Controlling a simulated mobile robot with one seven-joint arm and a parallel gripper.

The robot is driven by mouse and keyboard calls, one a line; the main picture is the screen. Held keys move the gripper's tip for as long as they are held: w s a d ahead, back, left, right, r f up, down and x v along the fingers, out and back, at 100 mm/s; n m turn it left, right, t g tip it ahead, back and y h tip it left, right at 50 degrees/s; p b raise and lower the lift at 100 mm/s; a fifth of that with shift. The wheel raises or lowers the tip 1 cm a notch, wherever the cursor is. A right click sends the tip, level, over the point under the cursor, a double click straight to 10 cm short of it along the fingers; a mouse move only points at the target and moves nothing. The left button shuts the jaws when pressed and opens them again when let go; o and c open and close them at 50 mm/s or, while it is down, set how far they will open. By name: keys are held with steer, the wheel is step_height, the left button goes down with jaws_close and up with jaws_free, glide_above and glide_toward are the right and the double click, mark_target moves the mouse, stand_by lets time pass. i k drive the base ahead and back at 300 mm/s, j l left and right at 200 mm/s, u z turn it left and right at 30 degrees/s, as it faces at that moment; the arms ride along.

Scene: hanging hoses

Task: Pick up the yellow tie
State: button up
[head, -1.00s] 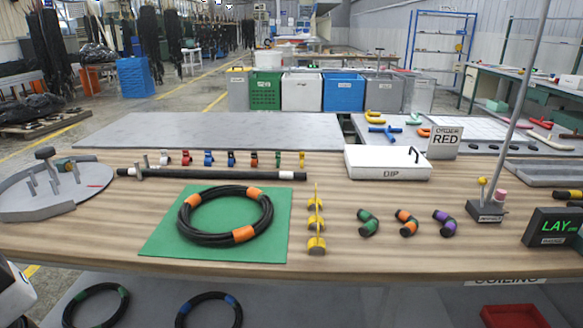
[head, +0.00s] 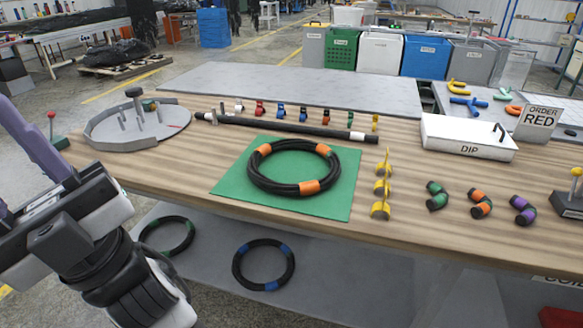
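The yellow tie (head: 375,122) is a small upright piece at the right end of a row of coloured ties along the back of the wooden table. Nothing touches or covers the yellow tie. My arm fills the lower left of the head view, in front of the table and far from the tie. My gripper's fingertips do not show.
A black hose coil (head: 253,178) with orange bands lies on a green mat (head: 231,184). Yellow clips (head: 381,187) stand right of the mat, near the tie. A white DIP box (head: 468,149) is further right. A round grey fixture (head: 110,139) sits at left.

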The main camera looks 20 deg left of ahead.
mark_target(375, 118)
steer(key=j+z, duration=0.3)
steer(key=i+j, duration=0.1)
steer(key=i, duration=0.7)
steer(key=i+z, duration=0.1)
steer(key=i, duration=0.65)
steer(key=j, duration=0.1)
